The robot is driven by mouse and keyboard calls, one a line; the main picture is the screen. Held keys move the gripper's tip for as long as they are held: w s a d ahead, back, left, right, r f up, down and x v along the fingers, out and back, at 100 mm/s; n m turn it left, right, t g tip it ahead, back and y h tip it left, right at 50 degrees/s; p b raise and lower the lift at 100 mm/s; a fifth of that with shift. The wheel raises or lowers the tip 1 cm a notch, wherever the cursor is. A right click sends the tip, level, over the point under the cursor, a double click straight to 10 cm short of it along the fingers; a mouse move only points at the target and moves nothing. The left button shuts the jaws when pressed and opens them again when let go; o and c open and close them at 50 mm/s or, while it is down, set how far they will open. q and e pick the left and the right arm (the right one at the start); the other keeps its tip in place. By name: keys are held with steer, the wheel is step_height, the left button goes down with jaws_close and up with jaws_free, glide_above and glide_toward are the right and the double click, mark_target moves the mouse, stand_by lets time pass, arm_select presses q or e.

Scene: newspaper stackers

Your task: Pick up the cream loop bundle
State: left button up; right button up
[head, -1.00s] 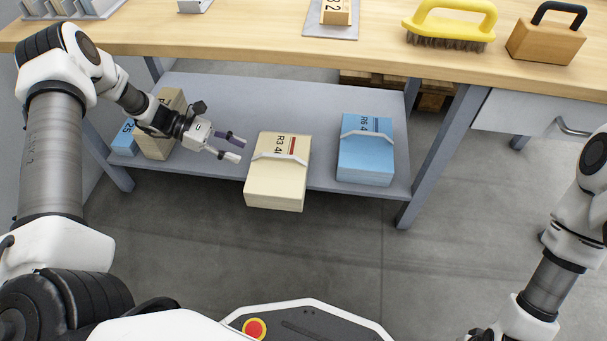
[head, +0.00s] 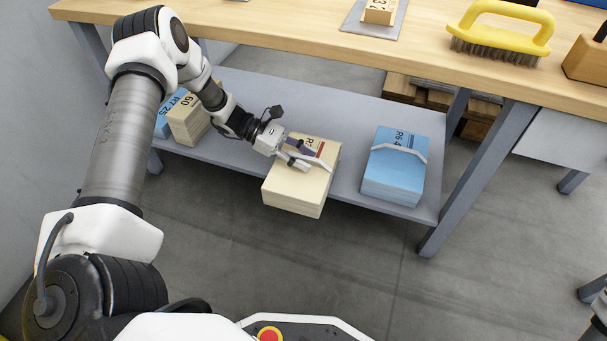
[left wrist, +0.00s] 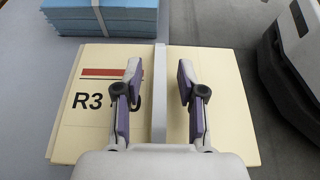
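The cream loop bundle (head: 293,189) lies on the grey lower shelf, its front end jutting past the shelf's front edge. It has R3 print, a red bar and a pale loop strap across its top; it also shows in the left wrist view (left wrist: 225,110). My left gripper (head: 308,163) is over the bundle's top. In the left wrist view my left gripper (left wrist: 160,80) is open, one finger on each side of the loop strap (left wrist: 160,120), with gaps to it. Whether the fingertips touch the bundle's top I cannot tell.
A blue bundle with a loop (head: 393,172) lies right of the cream one; it also shows in the left wrist view (left wrist: 100,20). Another cream bundle (head: 190,122) and a blue one stand at the shelf's left. The wooden tabletop (head: 300,25) overhangs the shelf behind.

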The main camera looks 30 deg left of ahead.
arm_select(q)
jaws_close()
steer(key=shift+r, duration=0.1)
steer(key=shift+r, duration=0.1)
